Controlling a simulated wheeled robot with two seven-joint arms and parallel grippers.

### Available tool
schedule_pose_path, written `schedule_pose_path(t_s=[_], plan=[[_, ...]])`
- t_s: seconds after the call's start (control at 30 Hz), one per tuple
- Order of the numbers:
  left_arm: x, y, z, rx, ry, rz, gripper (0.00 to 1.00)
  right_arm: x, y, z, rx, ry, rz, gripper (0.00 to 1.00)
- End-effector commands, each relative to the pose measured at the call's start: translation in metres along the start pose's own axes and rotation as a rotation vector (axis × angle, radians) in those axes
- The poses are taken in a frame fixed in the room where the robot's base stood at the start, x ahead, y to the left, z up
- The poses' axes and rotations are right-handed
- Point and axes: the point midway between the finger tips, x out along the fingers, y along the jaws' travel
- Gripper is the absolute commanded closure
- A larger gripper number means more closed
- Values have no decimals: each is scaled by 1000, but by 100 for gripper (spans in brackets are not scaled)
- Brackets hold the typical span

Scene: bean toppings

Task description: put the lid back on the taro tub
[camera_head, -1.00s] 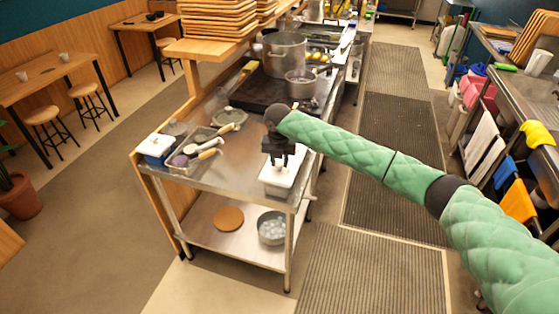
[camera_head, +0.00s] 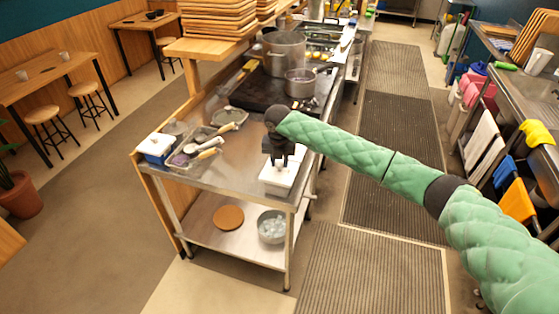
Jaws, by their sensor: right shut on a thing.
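My right gripper (camera_head: 279,161) points down at the front right corner of the steel counter. It is shut on a small part at the top of a white, lid-like piece (camera_head: 272,177); the jaws hide most of the contact. Whether this piece rests on a tub or is apart from it, I cannot tell. An open tub with purple contents, likely the taro tub (camera_head: 179,159), stands among other tubs at the counter's left. My left gripper is out of view.
A white and blue container (camera_head: 157,146) stands at the counter's left edge. Scoops (camera_head: 208,146) lie across the tubs. A dark griddle (camera_head: 262,93) and pots (camera_head: 285,55) are behind. The lower shelf holds a metal bowl (camera_head: 271,228) and a brown round board (camera_head: 228,217).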

Motion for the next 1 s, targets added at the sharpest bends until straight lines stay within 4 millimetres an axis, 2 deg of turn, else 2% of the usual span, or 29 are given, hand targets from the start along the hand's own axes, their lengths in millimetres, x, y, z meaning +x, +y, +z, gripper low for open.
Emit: schedule_pose_path(t_s=[0.93,0.97,1.0], plan=[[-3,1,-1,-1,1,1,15,3,0,0,0,0,0,93],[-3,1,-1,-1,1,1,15,3,0,0,0,0,0,67],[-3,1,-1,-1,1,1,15,3,0,0,0,0,0,59]])
